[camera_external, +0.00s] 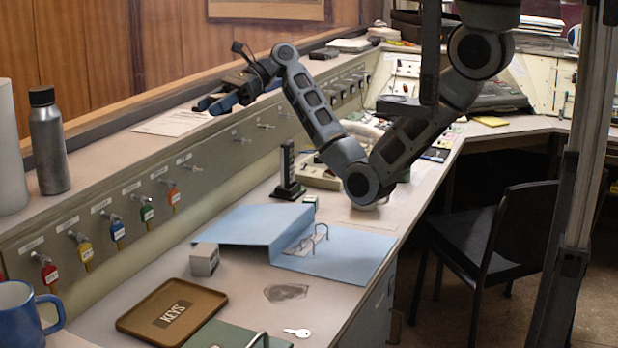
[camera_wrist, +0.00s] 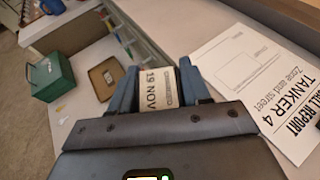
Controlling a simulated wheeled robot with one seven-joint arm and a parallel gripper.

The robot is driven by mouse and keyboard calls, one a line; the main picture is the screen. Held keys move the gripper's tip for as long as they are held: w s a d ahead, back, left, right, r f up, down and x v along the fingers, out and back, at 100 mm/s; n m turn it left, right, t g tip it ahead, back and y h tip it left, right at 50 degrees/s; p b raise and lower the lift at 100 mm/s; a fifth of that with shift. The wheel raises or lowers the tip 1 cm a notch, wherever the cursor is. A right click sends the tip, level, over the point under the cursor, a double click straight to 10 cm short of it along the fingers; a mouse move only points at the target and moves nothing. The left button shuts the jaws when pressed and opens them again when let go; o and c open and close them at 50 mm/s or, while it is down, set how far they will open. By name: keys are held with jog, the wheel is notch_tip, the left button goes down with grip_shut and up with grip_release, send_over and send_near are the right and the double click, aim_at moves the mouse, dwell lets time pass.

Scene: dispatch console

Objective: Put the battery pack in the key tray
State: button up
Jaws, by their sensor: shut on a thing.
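My gripper (camera_external: 222,103) is raised over the ledge behind the desk, far above and behind the key tray. In the wrist view its blue fingers (camera_wrist: 158,90) are shut on a pale block with a label reading "19 NOV", which looks like the battery pack (camera_wrist: 158,88). In the external view the fingers mostly hide this block. The key tray (camera_external: 135,318) is a shallow brown tray marked "KEYS" on the desk at the front left. It also shows in the wrist view (camera_wrist: 93,78), left of the fingers, with nothing visible lying in it.
A small grey box (camera_external: 204,261) and an open blue binder (camera_external: 335,258) lie behind the tray. A green box (camera_wrist: 48,78) stands beside it. A steel bottle (camera_external: 48,145), blue mug (camera_external: 18,318) and hanging keys line the left.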

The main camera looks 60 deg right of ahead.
jog(key=s+a+n+g+y, duration=0.1)
jog(key=s+a+n+g, duration=0.25)
jog(key=a, duration=0.95)
jog(key=n+g+b, duration=0.2)
jog(key=g, duration=0.1)
send_over(168, 317)
jog(key=shift+y, duration=0.3)
notch_tip(168, 317, down, 25)
jog(key=shift+f, duration=0.1)
jog(key=shift+f+b, duration=0.3)
jog(key=shift+f, duration=1.65)
jog(key=shift+f, duration=0.1)
jog(key=o, duration=1.1)
jog(key=shift+o, duration=0.2)
